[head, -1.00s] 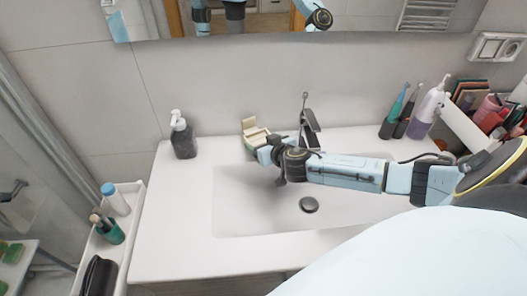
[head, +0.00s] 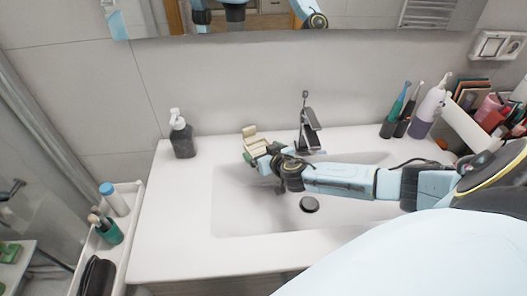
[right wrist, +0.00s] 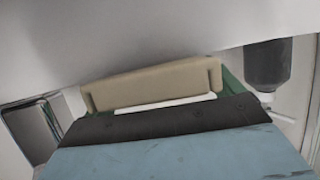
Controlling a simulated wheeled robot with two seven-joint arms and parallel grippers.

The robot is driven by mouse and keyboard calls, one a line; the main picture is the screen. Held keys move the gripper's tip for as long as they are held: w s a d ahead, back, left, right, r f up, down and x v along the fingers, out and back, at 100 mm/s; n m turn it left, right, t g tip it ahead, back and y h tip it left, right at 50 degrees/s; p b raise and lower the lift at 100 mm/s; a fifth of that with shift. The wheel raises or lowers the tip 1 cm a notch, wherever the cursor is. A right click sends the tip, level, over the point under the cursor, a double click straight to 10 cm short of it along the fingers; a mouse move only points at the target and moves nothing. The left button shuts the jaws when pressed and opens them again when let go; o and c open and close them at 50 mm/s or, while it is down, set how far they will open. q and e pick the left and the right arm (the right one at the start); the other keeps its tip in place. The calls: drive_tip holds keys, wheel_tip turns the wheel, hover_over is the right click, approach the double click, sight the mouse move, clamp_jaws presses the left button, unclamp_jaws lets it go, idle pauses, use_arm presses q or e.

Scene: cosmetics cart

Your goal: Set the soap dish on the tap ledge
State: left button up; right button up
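The soap dish (head: 250,138), beige with a raised back and some green below it, is at the back left of the basin. My right gripper (head: 266,160) reaches it from the right and appears shut on it; the fingertips are partly hidden. In the right wrist view the beige dish (right wrist: 150,86) lies across the gripper's front, with a white strip and a green part beside it. The dark tap (head: 309,128) stands to the right of the dish on the tap ledge (head: 223,148) behind the basin. My left gripper is not in view.
A dark soap dispenser (head: 182,138) stands left on the counter. Toothbrushes (head: 396,110) and a purple-white bottle (head: 429,112) stand right of the tap. The basin (head: 240,215) is empty apart from its drain.

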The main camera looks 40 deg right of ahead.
drive_tip(key=shift+o, duration=0.5)
drive_tip(key=shift+r, duration=0.25)
drive_tip(key=shift+s, duration=0.35)
drive_tip(key=p+v, duration=0.1)
drive_tip(key=v, duration=1)
drive_tip(key=shift+s+a, duration=0.1)
